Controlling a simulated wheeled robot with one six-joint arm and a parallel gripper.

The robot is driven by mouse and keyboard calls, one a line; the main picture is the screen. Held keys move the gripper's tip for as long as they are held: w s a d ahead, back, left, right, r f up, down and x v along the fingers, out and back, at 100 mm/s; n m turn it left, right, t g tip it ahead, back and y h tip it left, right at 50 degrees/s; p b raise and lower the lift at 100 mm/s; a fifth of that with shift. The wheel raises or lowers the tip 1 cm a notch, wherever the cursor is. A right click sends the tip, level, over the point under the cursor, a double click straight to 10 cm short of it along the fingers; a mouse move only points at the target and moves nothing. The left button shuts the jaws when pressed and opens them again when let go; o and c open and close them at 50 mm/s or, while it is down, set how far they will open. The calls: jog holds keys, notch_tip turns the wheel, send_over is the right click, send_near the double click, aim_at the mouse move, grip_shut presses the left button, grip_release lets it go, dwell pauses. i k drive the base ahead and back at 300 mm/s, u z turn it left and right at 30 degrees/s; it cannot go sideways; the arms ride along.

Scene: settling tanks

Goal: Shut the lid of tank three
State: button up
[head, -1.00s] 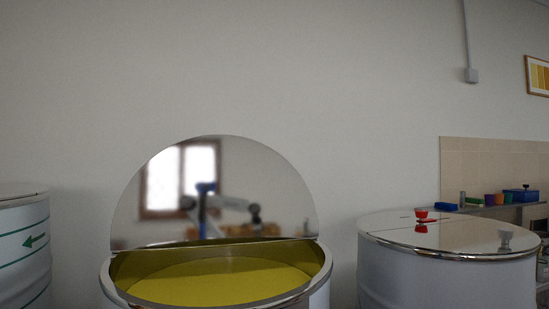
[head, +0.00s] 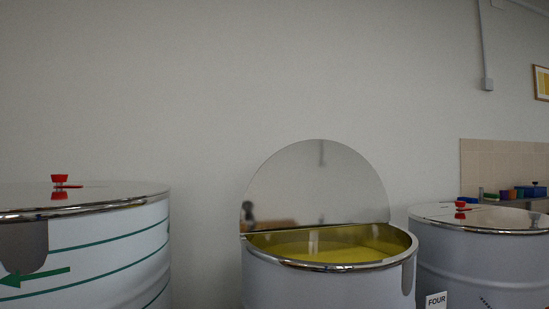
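A tank with an open lid stands in the middle of the head view; its pale wall (head: 320,285) is cut off by the bottom edge. Its half-round mirror-like lid (head: 315,185) stands upright along a hinge line across the tank top. The front half is open and shows yellow liquid (head: 340,252) inside. No number is readable on this tank, so I cannot tell by label whether it is tank three. My gripper is not in view.
A large tank (head: 110,240) with green stripes and an arrow stands at left, lid shut, red knob (head: 60,179) on top. Another shut tank (head: 475,255) stands at right. A sign reading FOUR (head: 436,300) shows low before it. A wall is behind.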

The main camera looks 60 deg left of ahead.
aim_at(313, 183)
jog(key=z, duration=0.05)
jog(key=k, duration=0.35)
jog(key=u, duration=2.4)
